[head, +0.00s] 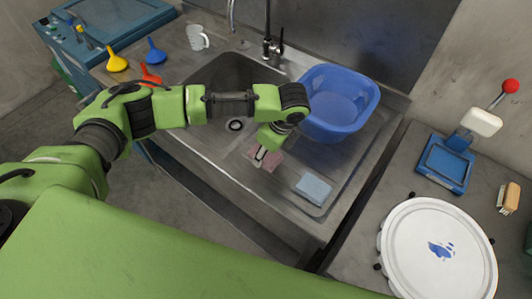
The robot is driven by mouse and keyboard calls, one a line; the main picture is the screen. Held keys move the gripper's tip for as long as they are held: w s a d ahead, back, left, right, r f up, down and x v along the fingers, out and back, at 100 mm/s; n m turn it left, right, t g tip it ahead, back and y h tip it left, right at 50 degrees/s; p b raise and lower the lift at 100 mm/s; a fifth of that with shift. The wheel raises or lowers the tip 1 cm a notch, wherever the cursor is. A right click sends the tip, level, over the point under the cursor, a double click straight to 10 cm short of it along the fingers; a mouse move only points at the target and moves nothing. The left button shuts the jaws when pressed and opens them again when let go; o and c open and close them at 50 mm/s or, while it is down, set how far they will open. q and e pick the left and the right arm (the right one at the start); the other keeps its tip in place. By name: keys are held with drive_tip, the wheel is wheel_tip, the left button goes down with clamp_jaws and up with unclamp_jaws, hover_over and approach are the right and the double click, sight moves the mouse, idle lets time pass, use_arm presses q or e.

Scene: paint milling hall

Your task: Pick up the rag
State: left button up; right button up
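A dull pink rag (266,162) lies flat on the steel sink's drainboard (300,160), to the right of the sink bowl. My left arm reaches in from the left, and my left gripper (261,154) points down right over the rag. The fingers overlap the rag in the picture and hide part of it. I cannot tell whether they touch it or how far apart they are. A light blue folded cloth or sponge (313,188) lies to the right of the rag, near the front edge. My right gripper is not in view.
A blue tub (338,103) stands behind the rag, close to my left wrist. A tap (268,40) and white mug (197,37) are at the back. Yellow, blue and red funnels lie at the left. A white round lid (437,250) and blue scale-like device (445,163) are at the right.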

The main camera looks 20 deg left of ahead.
use_arm(q)
wheel_tip(320, 180, up, 2)
drive_tip(key=shift+w+r+b, duration=0.1)
drive_tip(key=shift+r+b, duration=0.1)
drive_tip(key=shift+b, duration=0.65)
drive_tip(key=s+r+b, duration=0.1)
drive_tip(key=s+r, duration=0.9)
drive_tip(key=s, duration=0.4)
drive_tip(key=shift+r+b, duration=0.3)
